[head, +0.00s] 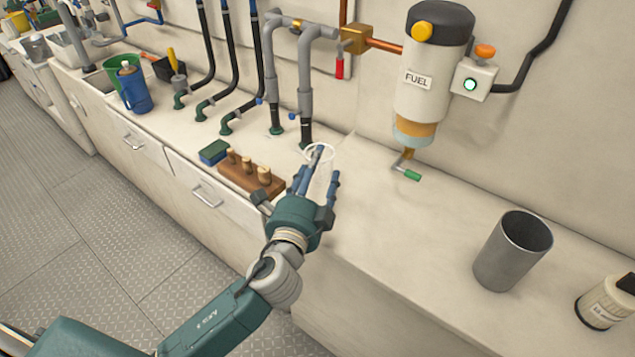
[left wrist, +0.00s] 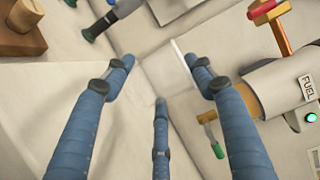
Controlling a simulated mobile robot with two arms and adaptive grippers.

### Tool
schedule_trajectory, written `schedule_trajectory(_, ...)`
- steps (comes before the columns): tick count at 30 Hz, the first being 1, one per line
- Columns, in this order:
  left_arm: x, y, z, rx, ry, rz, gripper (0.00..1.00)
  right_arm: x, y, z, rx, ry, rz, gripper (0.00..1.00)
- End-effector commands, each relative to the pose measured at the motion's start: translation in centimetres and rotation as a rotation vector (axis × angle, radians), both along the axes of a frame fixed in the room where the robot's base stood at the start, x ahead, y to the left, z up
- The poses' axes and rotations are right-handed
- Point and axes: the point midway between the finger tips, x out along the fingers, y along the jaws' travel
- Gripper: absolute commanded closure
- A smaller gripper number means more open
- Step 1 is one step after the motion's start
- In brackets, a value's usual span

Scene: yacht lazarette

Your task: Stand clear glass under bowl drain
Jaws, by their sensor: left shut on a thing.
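The clear glass (head: 321,182) is in my left gripper (head: 316,188), its round rim facing up, above the counter's front part. The FUEL filter (head: 425,80) hangs on the wall at the right. Its amber bowl (head: 413,132) has a drain tap with a green handle (head: 411,175) below. The glass is apart from the drain, to its left. My right gripper is out of view.
A wooden block with pegs (head: 250,178) and a blue-green sponge (head: 214,152) lie left of my gripper. Grey pipes (head: 305,90) rise behind. A grey metal cup (head: 512,250) and a white canister (head: 606,303) stand right. The counter below the drain is clear.

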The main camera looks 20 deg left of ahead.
Motion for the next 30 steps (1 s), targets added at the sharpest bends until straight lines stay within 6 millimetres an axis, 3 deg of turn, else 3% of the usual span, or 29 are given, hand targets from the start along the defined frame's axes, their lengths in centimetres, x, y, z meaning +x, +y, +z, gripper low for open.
schedule_trajectory(1, 0.0, 0.0, 2.4, -0.001, -0.008, -0.003, 0.72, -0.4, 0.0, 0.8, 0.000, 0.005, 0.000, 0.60)
schedule_trajectory(6, 0.0, -0.1, 7.2, -0.002, -0.008, -0.002, 0.72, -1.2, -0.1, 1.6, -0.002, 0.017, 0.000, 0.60)
schedule_trajectory(15, 0.0, 0.0, 12.0, 0.000, -0.004, -0.001, 0.72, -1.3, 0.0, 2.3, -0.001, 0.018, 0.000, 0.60)
schedule_trajectory(19, 0.0, 0.0, 12.6, 0.001, -0.001, -0.002, 0.72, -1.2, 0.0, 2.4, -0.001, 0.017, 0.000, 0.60)
schedule_trajectory(23, -0.7, 0.2, 12.0, -0.004, 0.001, 0.001, 0.72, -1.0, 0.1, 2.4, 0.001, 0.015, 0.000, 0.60)
schedule_trajectory(30, -5.3, 1.2, 8.4, -0.026, -0.005, 0.001, 0.72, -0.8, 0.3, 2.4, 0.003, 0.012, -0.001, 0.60)
